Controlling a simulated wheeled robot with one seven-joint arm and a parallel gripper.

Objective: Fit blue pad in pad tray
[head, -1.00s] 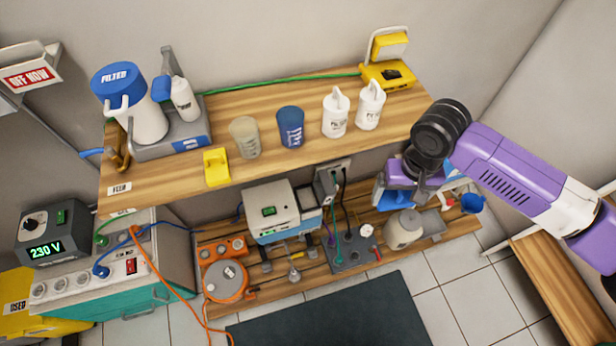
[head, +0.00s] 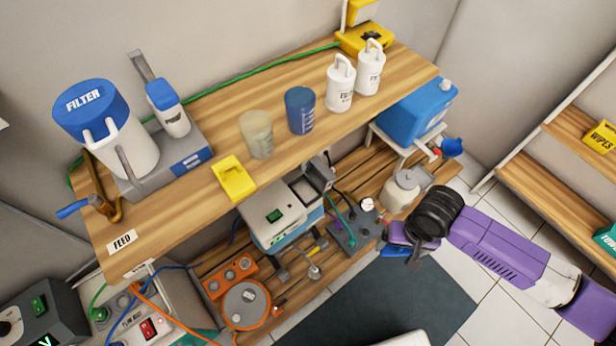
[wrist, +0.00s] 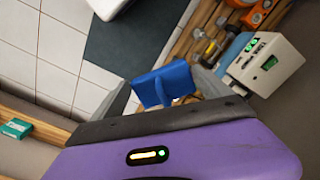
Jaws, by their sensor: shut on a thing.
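My gripper (head: 408,250) is at the lower right of the head view, in front of the lower shelf and over the dark floor mat. It is shut on a blue pad (wrist: 166,84), which sits between its two fingers in the wrist view. In the head view only part of the pad (head: 394,254) shows beside the gripper.
The upper wooden bench (head: 205,205) holds cups, white bottles and a yellow block (head: 233,178). The lower slatted shelf holds a white device (head: 275,212), a beige jar (head: 400,190) and a blue tank (head: 415,112). The dark mat (head: 375,300) is mostly clear. Wooden shelves (head: 545,185) stand at the right.

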